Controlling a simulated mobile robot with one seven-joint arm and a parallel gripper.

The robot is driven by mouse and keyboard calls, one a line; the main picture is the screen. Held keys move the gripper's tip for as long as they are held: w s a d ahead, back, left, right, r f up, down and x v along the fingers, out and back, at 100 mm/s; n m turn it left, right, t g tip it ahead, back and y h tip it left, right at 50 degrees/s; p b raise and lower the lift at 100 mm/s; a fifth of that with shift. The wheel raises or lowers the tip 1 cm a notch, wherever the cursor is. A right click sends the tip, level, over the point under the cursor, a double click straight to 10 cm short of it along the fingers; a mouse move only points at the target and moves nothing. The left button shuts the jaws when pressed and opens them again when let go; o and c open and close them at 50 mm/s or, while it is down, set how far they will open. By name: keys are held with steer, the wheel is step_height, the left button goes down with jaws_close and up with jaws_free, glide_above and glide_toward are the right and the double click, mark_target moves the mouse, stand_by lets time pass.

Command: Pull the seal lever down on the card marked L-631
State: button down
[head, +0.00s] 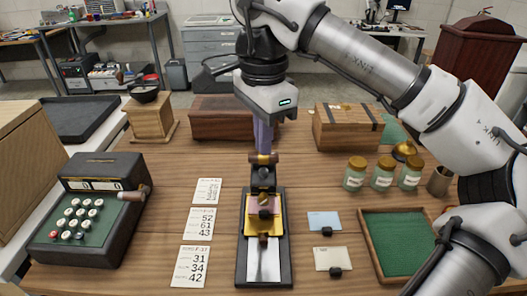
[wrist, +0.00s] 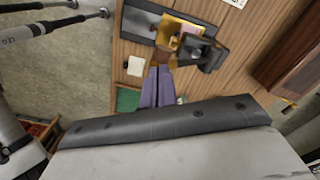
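The seal press (head: 282,235) stands at the middle of the table, with a black base and a yellow and pink middle part. Its lever has a wooden cross handle (head: 263,159), raised at the back; it also shows in the wrist view (wrist: 163,54). A white card (head: 263,262) lies on the front of the base; no marking on it is readable. My gripper (head: 263,148) points down with its purple fingertips (wrist: 160,68) together, right at the handle. Contact with the handle cannot be told. The mark L-631 is not legible anywhere.
A blue card (head: 322,220) and a cream card (head: 330,257) lie right of the press, near a green-lined tray (head: 362,232). Number sheets (head: 199,223) and a keyed machine (head: 88,210) are left. Jars (head: 382,174) and a wooden box (head: 347,127) stand behind right.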

steer(key=shift+f, duration=0.1)
steer(key=shift+s+f+b, duration=0.3)
steer(key=shift+f+b, duration=0.15)
steer(key=shift+f, duration=0.05)
steer(key=shift+s+f+b, duration=0.25)
steer(key=shift+f+b, duration=0.2)
steer(key=shift+s+f+b, duration=0.25)
steer(key=shift+f+b, duration=0.2)
steer(key=shift+f, duration=0.1)
steer(key=shift+s+f+b, duration=0.25)
steer(key=shift+f+b, duration=0.2)
steer(key=shift+f, duration=0.1)
steer(key=shift+s+f+b, duration=0.2)
steer(key=shift+f+b, duration=0.25)
steer(key=shift+f, duration=0.15)
steer(key=shift+s+f+b, duration=0.15)
steer(key=shift+f+b, duration=0.3)
steer(key=shift+f, duration=0.25)
